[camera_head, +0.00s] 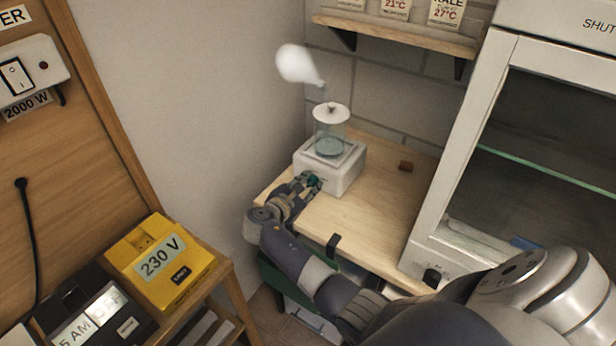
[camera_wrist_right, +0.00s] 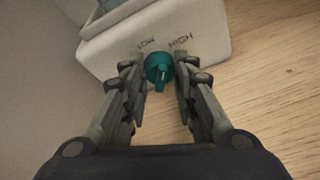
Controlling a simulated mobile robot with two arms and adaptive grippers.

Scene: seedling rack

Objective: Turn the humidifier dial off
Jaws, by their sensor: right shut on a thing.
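The humidifier (camera_head: 343,176) is a white box with a clear tank and white lid on a wooden tabletop, and white mist rises from it. Its teal dial (camera_wrist_right: 159,70) shows on the front face in the right wrist view, between the printed words LOW and HIGH. My right gripper (camera_head: 308,181) is at the front of the humidifier in the head view. In the wrist view its fingers (camera_wrist_right: 161,76) sit on both sides of the dial, shut on it. An OFF mark is not visible. My left gripper is not in view.
A glass-fronted white cabinet (camera_head: 455,165) stands at right. A yellow 230 V box (camera_head: 160,262) sits at lower left. A shelf (camera_head: 395,34) with cards hangs above.

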